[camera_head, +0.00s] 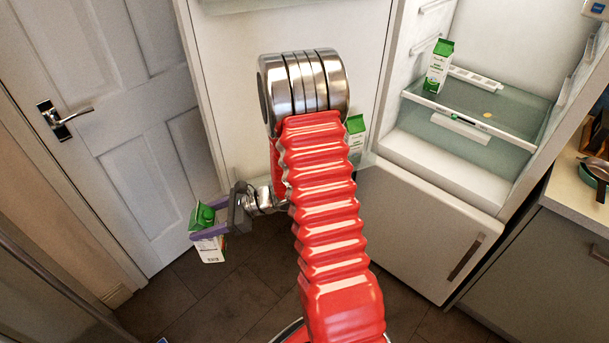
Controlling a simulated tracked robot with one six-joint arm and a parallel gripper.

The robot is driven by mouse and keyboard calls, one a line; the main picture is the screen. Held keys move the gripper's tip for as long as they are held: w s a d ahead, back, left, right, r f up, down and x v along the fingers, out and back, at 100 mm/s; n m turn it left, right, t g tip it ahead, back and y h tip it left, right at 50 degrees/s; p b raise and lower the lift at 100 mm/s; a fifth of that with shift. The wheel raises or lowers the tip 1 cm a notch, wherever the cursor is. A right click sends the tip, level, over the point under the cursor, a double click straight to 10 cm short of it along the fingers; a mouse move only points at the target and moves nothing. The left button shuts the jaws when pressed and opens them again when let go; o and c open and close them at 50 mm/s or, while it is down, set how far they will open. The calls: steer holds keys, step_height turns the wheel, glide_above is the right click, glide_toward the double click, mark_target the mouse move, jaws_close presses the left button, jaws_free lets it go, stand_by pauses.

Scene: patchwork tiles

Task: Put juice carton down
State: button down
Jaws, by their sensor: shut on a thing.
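A white and green juice carton (210,248) is in my gripper (207,226) at the left, above the dark floor. The two purple fingers are shut around it, with its green top above them and its white lower part below. A second similar carton (437,66) stands on the glass shelf inside the open fridge. A third similar carton (356,135) shows partly behind my red arm, by the open fridge door; what it rests on is hidden.
The open fridge (470,130) is at the right, with a glass shelf (490,108) that has free room right of its carton. A closed white door (120,120) is at the left. A counter (575,195) with a pan is at the far right. The dark tiled floor (215,300) below my gripper looks clear.

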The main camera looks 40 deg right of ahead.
steer(key=shift+d+r, duration=0.1)
steer(key=shift+r, duration=0.05)
steer(key=s+d+r+m+t+h, duration=0.2)
steer(key=s+d+r+m+h, duration=0.1)
steer(key=d, duration=0.6)
steer(key=s+d+r+m+t+h, duration=0.2)
steer(key=s+d+r+m+h, duration=0.1)
steer(key=d+r, duration=0.4)
steer(key=s+d+r+m+t+h, duration=0.2)
steer(key=s+d+r+m+h, duration=0.2)
steer(key=s+d, duration=0.3)
steer(key=d+r, duration=0.1)
steer(key=d, duration=0.4)
steer(key=shift+r, duration=0.35)
steer(key=shift+w, duration=0.1)
